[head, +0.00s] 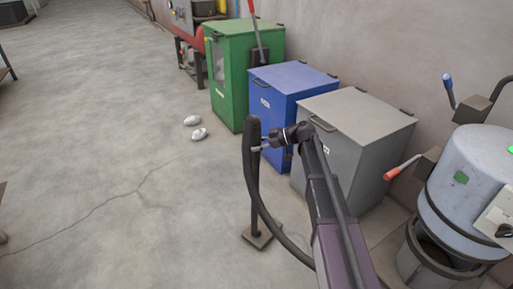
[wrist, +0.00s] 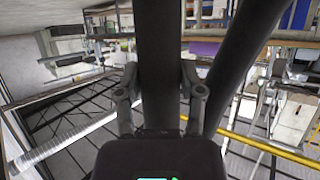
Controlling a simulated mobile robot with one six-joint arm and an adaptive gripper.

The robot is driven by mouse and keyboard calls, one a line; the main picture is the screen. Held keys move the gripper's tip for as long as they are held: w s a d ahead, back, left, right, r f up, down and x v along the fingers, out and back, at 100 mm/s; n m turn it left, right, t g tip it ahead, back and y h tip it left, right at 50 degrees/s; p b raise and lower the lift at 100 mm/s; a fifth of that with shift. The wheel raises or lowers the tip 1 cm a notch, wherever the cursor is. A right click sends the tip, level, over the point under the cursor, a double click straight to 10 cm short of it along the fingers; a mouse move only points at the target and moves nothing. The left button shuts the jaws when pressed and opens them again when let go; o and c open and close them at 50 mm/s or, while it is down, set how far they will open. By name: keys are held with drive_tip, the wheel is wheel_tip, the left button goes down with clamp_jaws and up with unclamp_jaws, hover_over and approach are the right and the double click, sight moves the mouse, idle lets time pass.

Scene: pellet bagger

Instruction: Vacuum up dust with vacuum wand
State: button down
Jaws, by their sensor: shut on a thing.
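The vacuum wand (head: 253,190) is a dark upright tube with a flat foot at its lower end. It stands at or just above the concrete floor; I cannot tell which. A dark hose (head: 263,211) curves beside it toward the lower right. My gripper (head: 262,144) is shut on the wand's upper part. In the wrist view, the fingers (wrist: 161,88) sit on both sides of the dark wand (wrist: 162,45), and the hose (wrist: 237,65) runs diagonally at right. Two small pale lumps (head: 199,134) lie on the floor beyond the wand, up and left; they may be the dust.
Green (head: 238,92), blue (head: 283,110) and grey (head: 345,155) bins line the wall at right. A grey drum-shaped machine (head: 465,180) with coloured levers stands at far right. The floor (head: 110,150) at left is mostly clear.

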drive_tip(key=w+a, duration=0.7)
drive_tip(key=w, duration=0.3)
drive_tip(key=shift+w+a, duration=0.15)
drive_tip(key=shift+w, duration=0.25)
idle(1.5)
drive_tip(key=shift+w, duration=0.1)
drive_tip(key=shift+a, duration=0.15)
idle(0.4)
drive_tip(key=s+a+r+p, duration=0.2)
drive_tip(key=s+a, duration=0.8)
drive_tip(key=s, duration=0.4)
drive_tip(key=shift+s+a, duration=0.15)
drive_tip(key=shift+s, duration=0.2)
idle(0.8)
drive_tip(key=shift+r, duration=0.1)
idle(0.4)
drive_tip(key=shift+a, duration=0.1)
